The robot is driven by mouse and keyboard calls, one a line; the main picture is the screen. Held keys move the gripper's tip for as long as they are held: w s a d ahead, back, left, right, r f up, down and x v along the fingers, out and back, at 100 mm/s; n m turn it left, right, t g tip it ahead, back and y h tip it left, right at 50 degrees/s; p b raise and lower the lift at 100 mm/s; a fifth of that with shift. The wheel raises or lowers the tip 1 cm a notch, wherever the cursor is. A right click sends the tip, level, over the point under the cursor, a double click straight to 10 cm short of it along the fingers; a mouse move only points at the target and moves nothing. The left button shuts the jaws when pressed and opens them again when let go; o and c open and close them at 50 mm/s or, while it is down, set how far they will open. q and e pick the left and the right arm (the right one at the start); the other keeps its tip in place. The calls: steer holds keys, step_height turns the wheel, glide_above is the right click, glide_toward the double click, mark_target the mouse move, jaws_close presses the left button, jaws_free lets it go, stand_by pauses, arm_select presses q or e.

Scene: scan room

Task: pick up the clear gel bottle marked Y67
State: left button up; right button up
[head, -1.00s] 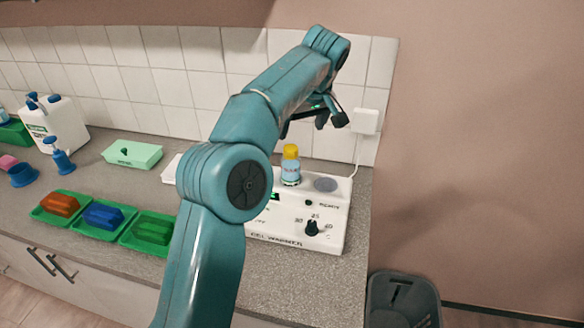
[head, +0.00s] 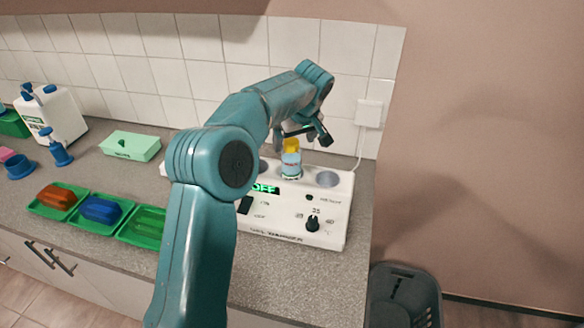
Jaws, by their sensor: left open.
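A clear gel bottle (head: 291,161) with a yellow cap and a pale blue label stands upright in a well of the white gel warmer (head: 290,222). The label's marking is too small to read. My left gripper (head: 305,137) is open, just above and around the level of the bottle's cap. Its fingers partly cover the cap, and I cannot tell whether they touch it. My right gripper is not in view.
The warmer's display reads OFF, and its right well (head: 327,179) is empty. A grey bin (head: 404,296) is right of the counter.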

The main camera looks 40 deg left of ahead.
mark_target(291, 167)
arm_select(q)
steer(key=shift+s+f, duration=0.2)
steer(key=shift+f, duration=0.05)
steer(key=p+x, duration=0.1)
steer(key=x, duration=0.3)
steer(key=shift+w+a+f+p, duration=0.2)
steer(key=shift+w+a+p, duration=0.05)
steer(key=shift+a+p, duration=0.1)
steer(key=shift+w+f, duration=0.15)
steer(key=shift+f, duration=0.05)
steer(key=shift+s+d+r, duration=0.25)
steer(key=shift+s, duration=0.15)
steer(key=c, duration=0.3)
steer(key=shift+a+f, duration=0.15)
steer(key=c, duration=1.1)
jaws_close()
